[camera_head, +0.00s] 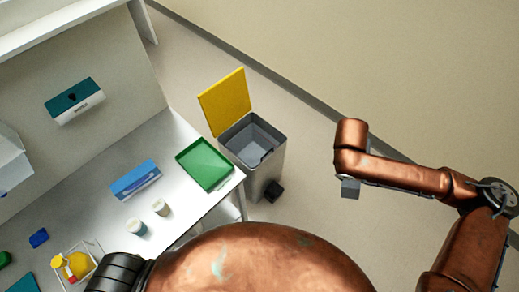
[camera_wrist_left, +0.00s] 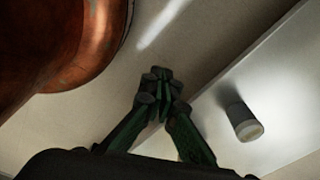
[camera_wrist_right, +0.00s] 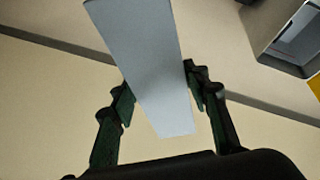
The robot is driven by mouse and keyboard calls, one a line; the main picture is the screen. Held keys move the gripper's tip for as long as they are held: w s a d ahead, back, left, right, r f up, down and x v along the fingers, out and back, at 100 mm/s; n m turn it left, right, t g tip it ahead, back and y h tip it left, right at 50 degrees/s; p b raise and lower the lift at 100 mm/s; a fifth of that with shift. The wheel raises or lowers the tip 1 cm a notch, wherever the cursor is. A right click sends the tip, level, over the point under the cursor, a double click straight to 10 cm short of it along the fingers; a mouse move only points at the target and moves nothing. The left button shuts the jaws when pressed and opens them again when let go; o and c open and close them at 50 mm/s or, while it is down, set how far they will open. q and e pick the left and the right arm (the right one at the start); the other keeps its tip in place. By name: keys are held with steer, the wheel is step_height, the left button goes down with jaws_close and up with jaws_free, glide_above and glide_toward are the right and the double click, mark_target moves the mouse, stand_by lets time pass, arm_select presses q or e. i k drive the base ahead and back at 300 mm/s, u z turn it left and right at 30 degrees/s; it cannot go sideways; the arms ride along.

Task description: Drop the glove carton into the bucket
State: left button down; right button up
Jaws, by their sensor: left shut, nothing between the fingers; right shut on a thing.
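My right gripper (camera_wrist_right: 158,84) is shut on a plain pale grey-blue box, which I take as the glove carton (camera_wrist_right: 150,65). The carton's end (camera_head: 349,189) shows below my right wrist in the head view, held in the air over the floor. The bucket (camera_head: 262,160) is a grey square bin with its yellow lid (camera_head: 225,101) open; it stands left of the carton, which is outside it. The bucket's opening also shows at the upper right of the right wrist view (camera_wrist_right: 283,55). My left gripper (camera_wrist_left: 160,80) is shut and empty, beside the table edge.
The white table (camera_head: 190,208) holds a green tray (camera_head: 204,164), a blue box (camera_head: 135,180), two small jars (camera_head: 160,207) and a clear container with yellow things (camera_head: 79,265). A teal-and-white box (camera_head: 75,101) is on the panel. Floor between bucket and right arm is clear.

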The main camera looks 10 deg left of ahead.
mark_target(255, 157)
steer(key=u, duration=0.5)
steer(key=i, duration=0.85)
steer(key=u, duration=0.8)
